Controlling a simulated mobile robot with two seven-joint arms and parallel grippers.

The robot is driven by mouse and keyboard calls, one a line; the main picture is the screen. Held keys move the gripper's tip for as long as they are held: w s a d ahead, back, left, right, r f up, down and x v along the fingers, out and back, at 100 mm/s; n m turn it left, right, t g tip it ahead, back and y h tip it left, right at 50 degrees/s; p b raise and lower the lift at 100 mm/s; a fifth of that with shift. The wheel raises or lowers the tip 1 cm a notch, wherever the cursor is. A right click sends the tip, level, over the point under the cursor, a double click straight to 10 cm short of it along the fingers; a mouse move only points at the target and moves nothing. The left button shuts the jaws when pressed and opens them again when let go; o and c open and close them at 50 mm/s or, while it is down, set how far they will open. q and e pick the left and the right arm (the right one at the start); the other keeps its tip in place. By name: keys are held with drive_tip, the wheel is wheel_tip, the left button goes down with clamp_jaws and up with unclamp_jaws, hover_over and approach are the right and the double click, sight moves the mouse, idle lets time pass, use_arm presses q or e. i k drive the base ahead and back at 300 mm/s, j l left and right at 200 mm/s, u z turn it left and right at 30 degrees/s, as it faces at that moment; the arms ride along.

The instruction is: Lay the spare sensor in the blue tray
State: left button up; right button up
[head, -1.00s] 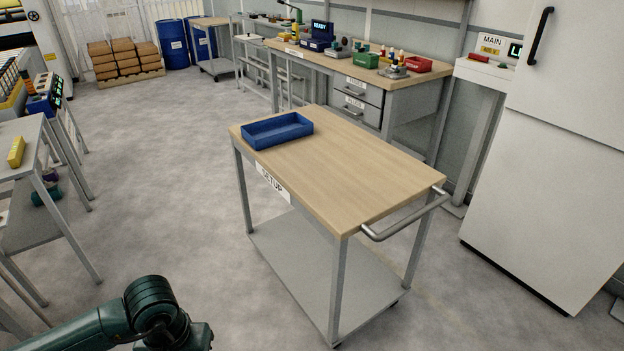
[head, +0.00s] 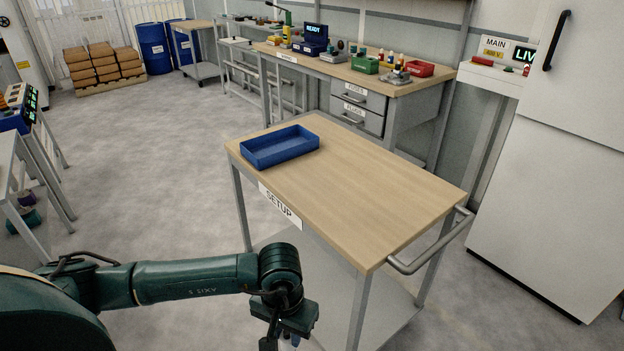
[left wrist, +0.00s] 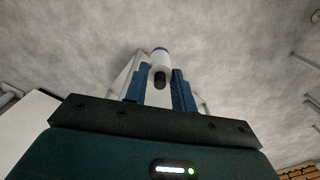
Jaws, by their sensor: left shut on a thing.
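The blue tray (head: 280,147) sits on the far left part of the wooden top of the SETUP cart and looks empty. My left gripper (head: 282,340) is low at the bottom of the head view, in front of the cart and below its top; its fingertips are mostly cut off there. In the left wrist view my left gripper (left wrist: 160,84) has blue fingers shut on a small cylinder, the sensor (left wrist: 160,60), white with a blue end and a dark tip. The floor shows behind it. My right gripper is in neither view.
The SETUP cart (head: 370,205) has a clear wooden top right of the tray, a handle (head: 435,245) at the right and a lower shelf. A workbench (head: 400,88) with drawers and a white cabinet (head: 550,180) stand behind. Open floor (head: 150,170) lies to the left.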

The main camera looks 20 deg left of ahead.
sight(260, 157)
drive_tip(key=i+j+z, duration=0.1)
drive_tip(key=j+z, duration=0.2)
drive_tip(key=j, duration=0.15)
drive_tip(key=j+z, duration=0.25)
drive_tip(key=j, duration=0.15)
drive_tip(key=i+j+z, duration=0.2)
drive_tip(key=j, duration=1.7)
drive_tip(key=k, duration=0.1)
